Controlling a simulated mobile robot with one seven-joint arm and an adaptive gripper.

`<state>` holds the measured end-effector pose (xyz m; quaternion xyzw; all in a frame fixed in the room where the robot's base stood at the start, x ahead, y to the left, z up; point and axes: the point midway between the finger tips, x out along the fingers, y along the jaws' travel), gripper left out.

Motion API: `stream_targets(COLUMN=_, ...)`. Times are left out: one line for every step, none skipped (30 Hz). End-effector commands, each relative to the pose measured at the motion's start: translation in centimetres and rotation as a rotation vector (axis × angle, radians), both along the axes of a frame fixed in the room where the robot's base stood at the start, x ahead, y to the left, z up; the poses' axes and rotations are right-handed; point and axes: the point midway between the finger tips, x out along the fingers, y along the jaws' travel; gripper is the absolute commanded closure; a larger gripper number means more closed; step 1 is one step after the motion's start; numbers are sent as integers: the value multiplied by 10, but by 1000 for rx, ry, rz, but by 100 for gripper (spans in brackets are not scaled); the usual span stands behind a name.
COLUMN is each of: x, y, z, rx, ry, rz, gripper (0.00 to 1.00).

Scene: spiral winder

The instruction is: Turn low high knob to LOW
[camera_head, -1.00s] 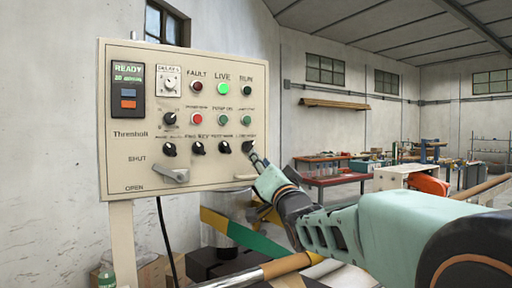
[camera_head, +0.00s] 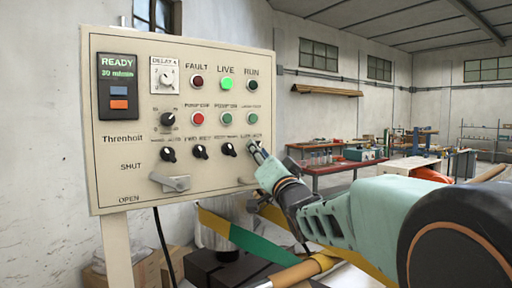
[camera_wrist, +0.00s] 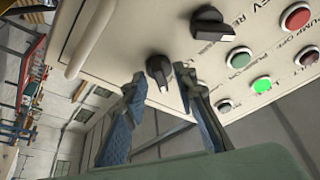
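The low high knob is the rightmost black knob in the bottom row of the beige control panel (camera_head: 225,180). In the head view my gripper (camera_head: 257,151) covers most of it, under a label that seems to read LOW HIGH. In the wrist view the black knob (camera_wrist: 158,69) shows between my two blue-grey fingers (camera_wrist: 160,78). The fingers are open, one on each side of the knob, with a small gap at the left finger. Whether the right finger touches it I cannot tell. The knob's setting is not readable.
The neighbouring black knob (camera_head: 229,149) sits just left of my gripper. A handle (camera_wrist: 92,38) is close by in the wrist view. A grey lever (camera_head: 170,182) marked SHUT and OPEN is at the panel's lower left. The LIVE lamp (camera_head: 226,84) glows green.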

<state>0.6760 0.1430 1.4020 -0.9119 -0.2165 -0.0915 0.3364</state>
Motion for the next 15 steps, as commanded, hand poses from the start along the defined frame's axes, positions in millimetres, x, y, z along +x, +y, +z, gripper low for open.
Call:
stream_targets(x=0, y=-1, z=2, rx=0, ry=0, rz=0, gripper=74)
stream_targets(x=0, y=-1, z=2, rx=0, ry=0, rz=0, gripper=74)
stream_targets(x=0, y=-1, z=2, rx=0, ry=0, rz=0, gripper=74)
stream_targets(x=0, y=-1, z=2, rx=0, ry=0, rz=0, gripper=74)
stream_targets(x=0, y=-1, z=2, rx=0, ry=0, rz=0, gripper=74)
stream_targets(x=0, y=-1, z=1, rx=0, ry=0, rz=0, gripper=74)
stream_targets(x=0, y=-1, z=1, rx=0, ry=0, rz=0, gripper=74)
stream_targets(x=0, y=-1, z=1, rx=0, ry=0, rz=0, gripper=74)
stream_targets(x=0, y=-1, z=1, rx=0, ry=0, rz=0, gripper=74)
stream_targets(x=0, y=-1, z=1, rx=0, ry=0, rz=0, gripper=74)
stream_targets(x=0, y=-1, z=1, rx=0, ry=0, rz=0, gripper=74)
stream_targets(x=0, y=-1, z=1, rx=0, ry=0, rz=0, gripper=77)
stream_targets(x=0, y=-1, z=1, rx=0, ry=0, rz=0, gripper=80)
stream_targets(x=0, y=-1, z=1, rx=0, ry=0, rz=0, gripper=84)
stream_targets(x=0, y=-1, z=1, rx=0, ry=-1, rz=1, gripper=88)
